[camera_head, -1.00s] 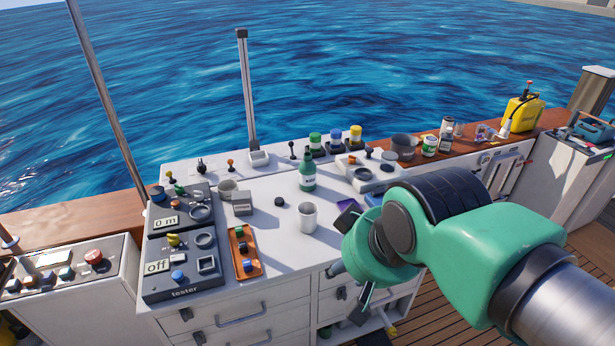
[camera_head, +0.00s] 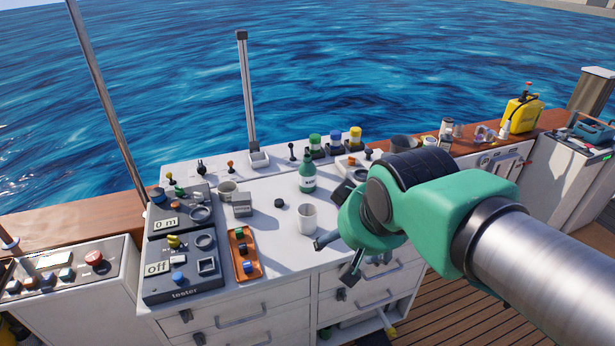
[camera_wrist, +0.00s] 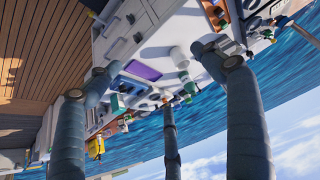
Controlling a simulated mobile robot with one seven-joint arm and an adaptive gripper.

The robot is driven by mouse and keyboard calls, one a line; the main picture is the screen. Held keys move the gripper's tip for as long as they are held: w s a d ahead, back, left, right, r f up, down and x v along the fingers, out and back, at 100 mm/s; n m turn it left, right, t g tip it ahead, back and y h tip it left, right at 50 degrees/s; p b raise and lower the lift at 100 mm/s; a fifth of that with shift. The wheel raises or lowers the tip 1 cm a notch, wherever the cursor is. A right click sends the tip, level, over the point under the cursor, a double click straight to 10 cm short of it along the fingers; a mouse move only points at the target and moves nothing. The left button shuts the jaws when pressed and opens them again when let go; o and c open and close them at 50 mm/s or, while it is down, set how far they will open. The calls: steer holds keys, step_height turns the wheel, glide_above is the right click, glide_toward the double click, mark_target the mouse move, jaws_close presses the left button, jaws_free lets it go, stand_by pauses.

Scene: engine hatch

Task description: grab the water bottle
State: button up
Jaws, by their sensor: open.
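A green bottle (camera_head: 307,174) with a pale label stands upright on the white worktop (camera_head: 270,230), toward the back middle; the label text is too small to read. My gripper (camera_head: 338,258) is open and empty, in front of the bottle and a little right of it in the head view, apart from it. In the wrist view my gripper (camera_wrist: 155,75) shows several spread fingers with nothing between them.
A white cup (camera_head: 307,218) stands in front of the bottle, close to my fingers. A small black knob (camera_head: 279,203) is left of it. An orange tray (camera_head: 244,253) and the tester panel (camera_head: 182,265) are further left. Several colour-capped jars stand behind the bottle.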

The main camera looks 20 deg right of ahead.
steer(key=w+d+f+t+h+p, duration=0.1)
steer(key=w+d, duration=0.4)
steer(key=w, duration=0.5)
steer(key=w+d+f+n+t+p, duration=0.15)
steer(key=w+d, duration=0.25)
steer(key=w, duration=0.7)
steer(key=w+d+m+t+h, duration=0.15)
steer(key=w+d, duration=0.35)
steer(key=w, duration=0.5)
steer(key=w+d+f+n+t+y+p, duration=0.2)
steer(key=w+d+f+y, duration=0.1)
steer(key=w+f, duration=0.55)
steer(key=n+y+p, duration=0.1)
steer(key=n+y, duration=0.1)
steer(key=y, duration=0.2)
glide_toward(315, 177)
steer(key=shift+s+r+t, duration=0.2)
steer(key=shift+s+t, duration=0.1)
steer(key=shift+s, duration=0.55)
steer(key=shift+b+x, duration=0.75)
steer(key=shift+x, duration=3.5)
steer(key=shift+w, duration=0.1)
